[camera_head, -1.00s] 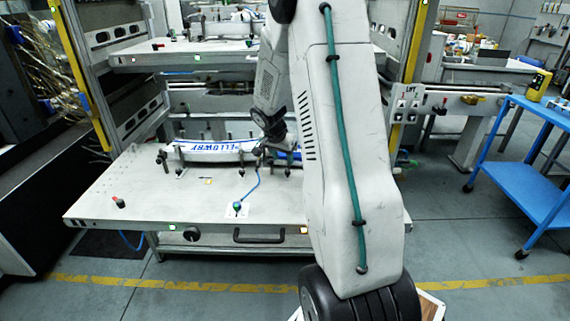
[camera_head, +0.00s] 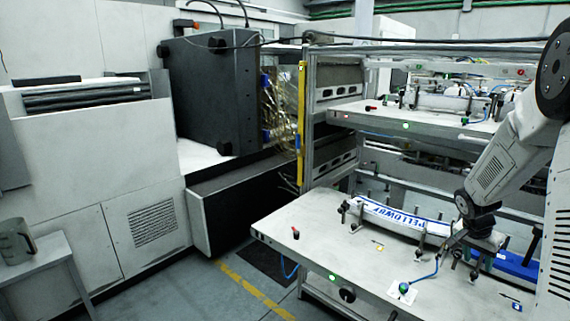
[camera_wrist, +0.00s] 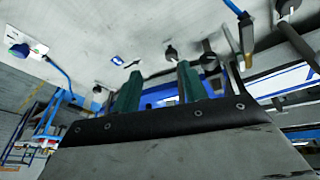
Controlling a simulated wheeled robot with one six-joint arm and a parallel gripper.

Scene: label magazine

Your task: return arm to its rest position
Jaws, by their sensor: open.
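My arm reaches in from the right in the head view and bends down over the lower table of the rack. My gripper (camera_head: 458,243) is small and partly lost among the fixtures there. In the wrist view my gripper (camera_wrist: 159,70) shows two green fingers standing apart with nothing held between them. Beyond them lie the pale table top, dark clamp posts and a blue strip (camera_wrist: 295,78). I cannot tell how close the fingers are to the fixtures.
A white label strip with blue lettering (camera_head: 395,217) lies between clamps on the lower table (camera_head: 300,228). A blue part (camera_head: 518,266) lies to its right. An upper shelf (camera_head: 370,117) carries similar fixtures. A dark machine (camera_head: 215,85) stands behind left; a jug (camera_head: 14,245) sits far left.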

